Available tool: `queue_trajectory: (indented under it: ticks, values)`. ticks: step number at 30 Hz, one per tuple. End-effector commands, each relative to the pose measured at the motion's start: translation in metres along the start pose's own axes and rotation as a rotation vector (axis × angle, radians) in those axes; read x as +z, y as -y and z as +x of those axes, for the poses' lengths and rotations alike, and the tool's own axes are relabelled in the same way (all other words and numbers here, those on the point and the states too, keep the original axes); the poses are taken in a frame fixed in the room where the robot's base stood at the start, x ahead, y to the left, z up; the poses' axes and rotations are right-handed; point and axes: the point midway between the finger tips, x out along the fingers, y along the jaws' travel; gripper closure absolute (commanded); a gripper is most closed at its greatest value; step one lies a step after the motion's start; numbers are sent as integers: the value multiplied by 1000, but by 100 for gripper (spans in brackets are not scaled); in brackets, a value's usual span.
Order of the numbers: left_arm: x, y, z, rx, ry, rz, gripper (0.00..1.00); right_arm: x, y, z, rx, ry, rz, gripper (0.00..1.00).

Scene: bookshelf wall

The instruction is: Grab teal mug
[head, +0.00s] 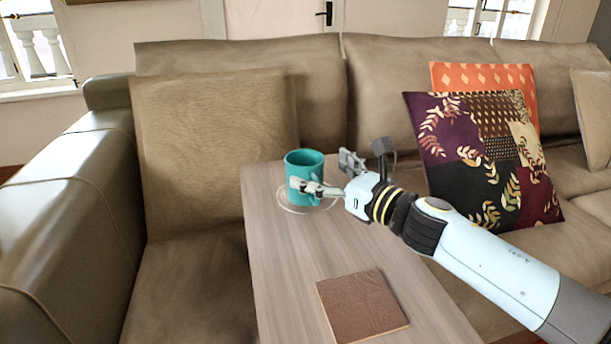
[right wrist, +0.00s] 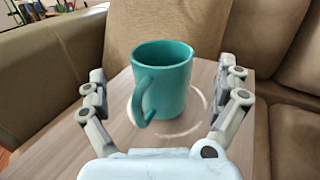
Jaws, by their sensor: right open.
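The teal mug (head: 303,165) stands upright on the wooden table (head: 265,215), inside a pale ring mark near the table's far end. My right gripper (head: 325,172) reaches in from the right and is at the mug. In the right wrist view the mug (right wrist: 163,78) stands between the two spread fingers of my right gripper (right wrist: 164,85), with a gap on each side. The mug's handle points toward the gripper and slightly left in that view. The right gripper is open and holds nothing. My left gripper is not in view.
A brown square coaster or book (head: 361,305) lies on the near part of the table. A brown sofa (head: 190,280) surrounds the table, with a patterned cushion (head: 485,160) and an orange cushion (head: 515,78) at the right. The tabletop between mug and brown square is clear.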

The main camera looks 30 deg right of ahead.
Motion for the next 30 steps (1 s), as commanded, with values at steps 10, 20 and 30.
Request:
queue_trajectory:
  ticks: [10,20,30]
  values:
    - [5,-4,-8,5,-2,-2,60,6,3,48,-1,2,1,0]
    - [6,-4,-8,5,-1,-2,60,4,2,50,0,0,0,8]
    - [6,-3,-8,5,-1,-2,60,4,2,50,-1,0,0,52]
